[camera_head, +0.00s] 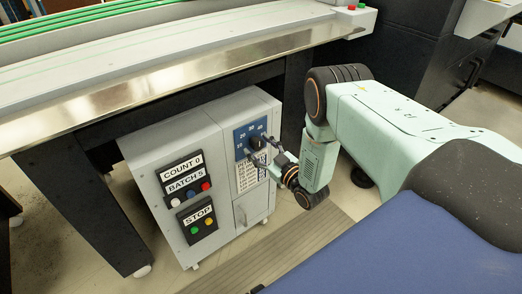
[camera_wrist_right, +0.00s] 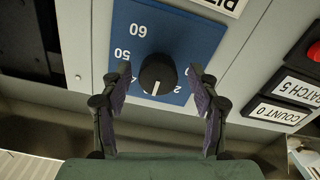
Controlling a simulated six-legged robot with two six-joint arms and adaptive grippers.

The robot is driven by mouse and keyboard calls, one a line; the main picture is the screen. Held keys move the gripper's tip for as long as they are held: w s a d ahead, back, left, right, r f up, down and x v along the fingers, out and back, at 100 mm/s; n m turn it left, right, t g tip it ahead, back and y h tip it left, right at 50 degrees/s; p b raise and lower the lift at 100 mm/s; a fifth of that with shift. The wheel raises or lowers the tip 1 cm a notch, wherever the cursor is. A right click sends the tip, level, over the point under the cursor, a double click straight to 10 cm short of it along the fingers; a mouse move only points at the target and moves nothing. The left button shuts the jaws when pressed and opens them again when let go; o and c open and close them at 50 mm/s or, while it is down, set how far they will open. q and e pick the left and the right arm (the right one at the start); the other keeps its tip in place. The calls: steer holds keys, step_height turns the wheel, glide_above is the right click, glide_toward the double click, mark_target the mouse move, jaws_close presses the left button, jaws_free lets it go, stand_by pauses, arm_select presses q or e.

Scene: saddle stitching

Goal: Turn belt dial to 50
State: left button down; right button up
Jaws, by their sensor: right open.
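The belt dial is a round black knob (camera_head: 257,143) on a blue plate (camera_head: 240,137) on the grey control box's front. In the right wrist view the knob (camera_wrist_right: 158,72) has a white pointer line aimed down the picture, between the 2-something mark and the mostly hidden 4-something mark. The 50 and 60 marks show at the knob's upper left there. My right gripper (camera_wrist_right: 160,78) is open, with one finger on each side of the knob; I cannot tell whether they touch it. In the head view the right gripper (camera_head: 267,152) is at the dial. My left gripper is not seen.
The grey box (camera_head: 226,110) stands under a long metal-edged machine bed (camera_head: 150,95). Its front also carries a count and batch panel (camera_head: 183,180) and a stop panel (camera_head: 197,220) with coloured buttons, left of the dial. A dark leg (camera_head: 85,215) stands left of the box.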

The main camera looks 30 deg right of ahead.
steer(key=shift+w+d, duration=0.15)
steer(key=shift+r, duration=0.1)
steer(key=shift+c, duration=0.5)
steer(key=c, duration=1.1)
